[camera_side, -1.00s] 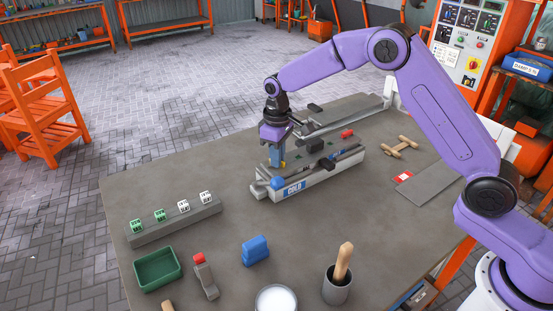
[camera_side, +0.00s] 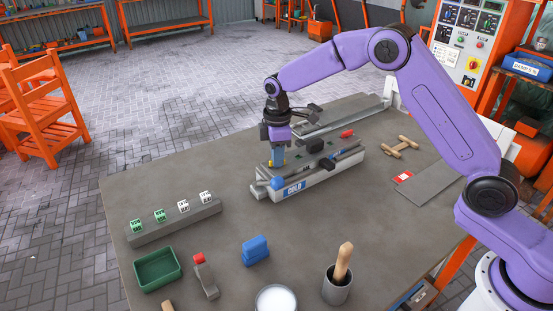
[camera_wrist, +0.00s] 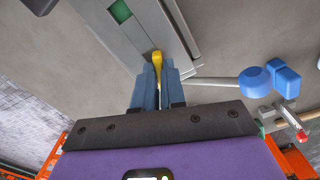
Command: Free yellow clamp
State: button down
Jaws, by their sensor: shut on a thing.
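The yellow clamp (camera_wrist: 157,62) shows in the wrist view as a narrow yellow lever between my fingertips, at the near end of the grey mold. In the side view the clamp (camera_side: 270,162) is only a small yellow patch by my fingers. My gripper (camera_wrist: 157,80) has blue fingers and is shut on the yellow clamp. In the side view my gripper (camera_side: 277,158) points down at the left end of the mold (camera_side: 318,180), which has a blue label reading COLD. Most of the clamp is hidden by the fingers.
A blue-knobbed handle (camera_wrist: 254,81) sticks out beside the mold. Black clamp parts (camera_side: 316,146) and a red one (camera_side: 347,133) sit along it. A green tray (camera_side: 157,267), a blue block (camera_side: 255,250) and a cup with a mallet (camera_side: 338,284) stand in front.

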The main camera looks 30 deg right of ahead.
jog(key=shift+n, duration=0.5)
jog(key=n, duration=0.3)
jog(key=shift+n, duration=0.4)
jog(key=c, duration=1.1)
grip_release()
jog(key=shift+o, duration=0.2)
jog(key=shift+r, duration=3.55)
